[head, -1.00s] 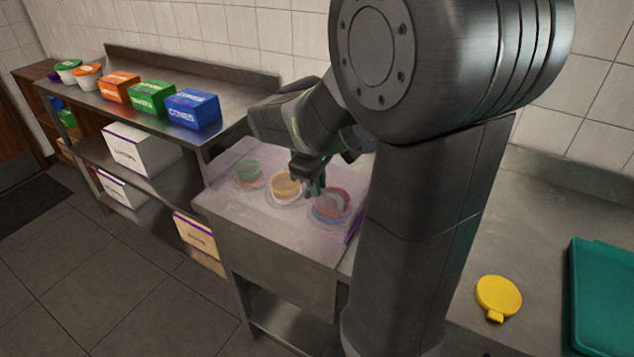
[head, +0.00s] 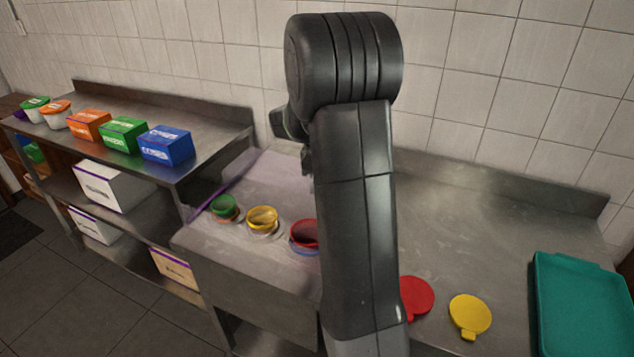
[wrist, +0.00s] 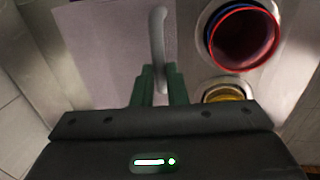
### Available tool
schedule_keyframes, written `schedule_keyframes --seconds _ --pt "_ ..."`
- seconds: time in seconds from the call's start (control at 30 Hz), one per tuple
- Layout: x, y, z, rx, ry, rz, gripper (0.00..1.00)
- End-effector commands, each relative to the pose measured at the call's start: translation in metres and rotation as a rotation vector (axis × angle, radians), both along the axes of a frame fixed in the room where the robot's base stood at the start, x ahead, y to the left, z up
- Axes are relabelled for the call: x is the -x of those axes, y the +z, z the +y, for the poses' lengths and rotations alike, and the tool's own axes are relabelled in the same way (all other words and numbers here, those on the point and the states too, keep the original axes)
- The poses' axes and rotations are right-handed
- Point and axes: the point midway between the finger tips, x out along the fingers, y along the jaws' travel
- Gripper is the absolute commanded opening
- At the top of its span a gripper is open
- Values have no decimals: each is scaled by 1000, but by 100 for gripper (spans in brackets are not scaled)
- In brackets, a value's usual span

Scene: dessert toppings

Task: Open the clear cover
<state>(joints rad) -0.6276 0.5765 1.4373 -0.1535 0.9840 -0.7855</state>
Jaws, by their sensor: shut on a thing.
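The clear cover (head: 275,178) is a faint, purple-tinted sheet tilted up at the back of the steel counter, with a purple edge at its left. In the wrist view the cover (wrist: 100,50) fills the upper left. My gripper (wrist: 160,78) is shut on its grey curved handle (wrist: 158,35). In the head view my arm mostly hides the gripper and handle. The green (head: 224,207), yellow (head: 262,217) and red (head: 303,236) containers stand uncovered in front of the cover. The wrist view shows the red (wrist: 243,38) and yellow (wrist: 225,94) ones beside the gripper.
A red lid (head: 417,297) and a yellow lid (head: 470,314) lie on the counter at right, beside a teal tray (head: 580,300). Orange, green and blue boxes (head: 167,146) stand on the left shelf. A tiled wall rises behind the counter.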

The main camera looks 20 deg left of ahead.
Motion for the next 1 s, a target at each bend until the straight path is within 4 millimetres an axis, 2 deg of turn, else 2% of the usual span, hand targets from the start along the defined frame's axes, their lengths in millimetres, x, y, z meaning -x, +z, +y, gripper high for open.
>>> schedule_keyframes --seconds 0.27,0.3,0.4,0.77,0.87,1.0 --pt "-1 1 0 -1 0 -2 0" --pt "-1 1 0 -1 0 -2 14" --pt "-1 1 0 -1 0 -2 34" --pt "0 4 1 -2 0 -2 34" --pt "2 16 1 -3 1 -3 34" --pt "8 44 2 -4 2 -5 34"
